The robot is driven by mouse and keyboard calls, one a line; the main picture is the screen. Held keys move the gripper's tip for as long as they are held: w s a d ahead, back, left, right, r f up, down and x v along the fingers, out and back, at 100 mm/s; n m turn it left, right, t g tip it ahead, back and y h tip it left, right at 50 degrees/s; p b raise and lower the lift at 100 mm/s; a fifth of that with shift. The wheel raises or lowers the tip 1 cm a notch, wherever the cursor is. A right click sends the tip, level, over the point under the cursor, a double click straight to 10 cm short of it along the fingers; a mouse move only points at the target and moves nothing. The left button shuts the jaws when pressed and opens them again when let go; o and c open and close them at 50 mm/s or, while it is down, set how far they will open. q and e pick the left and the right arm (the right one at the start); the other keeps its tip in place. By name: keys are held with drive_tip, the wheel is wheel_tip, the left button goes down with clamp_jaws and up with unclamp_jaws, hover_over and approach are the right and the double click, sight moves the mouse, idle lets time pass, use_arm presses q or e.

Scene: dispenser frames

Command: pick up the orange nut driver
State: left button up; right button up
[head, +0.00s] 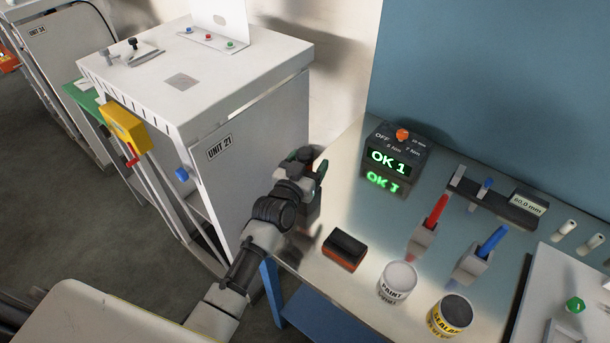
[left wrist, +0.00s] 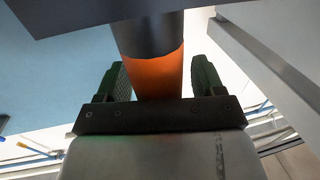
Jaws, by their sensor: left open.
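The orange nut driver shows in the left wrist view as a thick cylinder, orange (left wrist: 156,76) below and dark grey above, between my left gripper's two green-padded fingers (left wrist: 161,78). The fingers are open, one on each side of it; I cannot tell whether either touches it. In the head view my left gripper (head: 306,168) is at the table's left edge, beside the white cabinet. There the gripper mostly hides the driver, and its orange part cannot be made out. My right gripper is not in view.
A torque tester (head: 394,157) reading "OK 1" stands right of the gripper. An orange-black block (head: 344,250), a paint can (head: 397,283), a sealant can (head: 449,315), and red (head: 436,210) and blue (head: 492,241) handled tools in holders stand on the table. The white cabinet (head: 254,134) is close left.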

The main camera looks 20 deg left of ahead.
use_arm(q)
drive_tip(key=shift+s, duration=0.1)
drive_tip(key=shift+r, duration=0.1)
drive_tip(key=c, duration=1.2)
